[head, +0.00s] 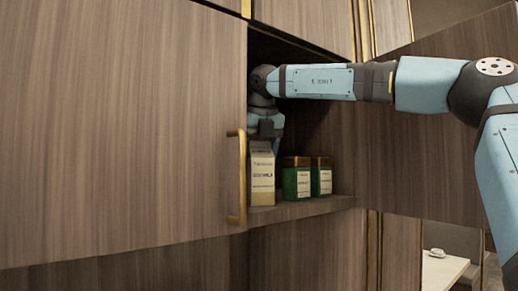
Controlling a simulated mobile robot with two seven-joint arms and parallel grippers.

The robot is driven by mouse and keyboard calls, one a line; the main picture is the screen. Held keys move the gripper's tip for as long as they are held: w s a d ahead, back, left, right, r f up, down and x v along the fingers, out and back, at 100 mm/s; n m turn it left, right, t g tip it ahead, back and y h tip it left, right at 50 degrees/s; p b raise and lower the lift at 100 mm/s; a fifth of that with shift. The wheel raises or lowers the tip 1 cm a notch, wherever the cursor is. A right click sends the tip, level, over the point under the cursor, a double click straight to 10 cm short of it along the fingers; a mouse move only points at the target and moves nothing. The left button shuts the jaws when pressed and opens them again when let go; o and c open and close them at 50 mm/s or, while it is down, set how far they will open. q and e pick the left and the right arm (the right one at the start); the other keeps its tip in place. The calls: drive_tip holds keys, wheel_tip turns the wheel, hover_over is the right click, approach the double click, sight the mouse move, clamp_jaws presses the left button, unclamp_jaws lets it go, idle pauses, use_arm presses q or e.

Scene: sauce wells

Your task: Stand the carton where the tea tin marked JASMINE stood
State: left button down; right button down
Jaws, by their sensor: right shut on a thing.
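The carton (262,182), cream with a yellowish lower part and dark print, is upright at the left of the cupboard opening, beside the door's edge. My right gripper (265,136) comes down over it from above and is shut on its top; the fingertips are partly hidden. The carton's base is at about shelf level; I cannot tell whether it touches. Two green tins with gold lids are just right of the carton, a nearer-left tin (297,180) and a right tin (321,179). Their labels are too small to read. My left gripper is out of view.
The shelf (325,204) has bare room right of the tins. A wooden door (120,130) with a brass handle (238,178) covers the left side of the opening. Another door panel (420,160) stands at the right, behind my right arm. A white table (440,270) shows at lower right.

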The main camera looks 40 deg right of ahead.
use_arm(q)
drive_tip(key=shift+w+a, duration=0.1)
use_arm(e)
drive_tip(key=shift+a, duration=0.1)
drive_tip(key=c, duration=0.6)
unclamp_jaws()
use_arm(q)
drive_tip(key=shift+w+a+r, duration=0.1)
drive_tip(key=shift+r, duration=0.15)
use_arm(e)
drive_tip(key=shift+o, duration=0.4)
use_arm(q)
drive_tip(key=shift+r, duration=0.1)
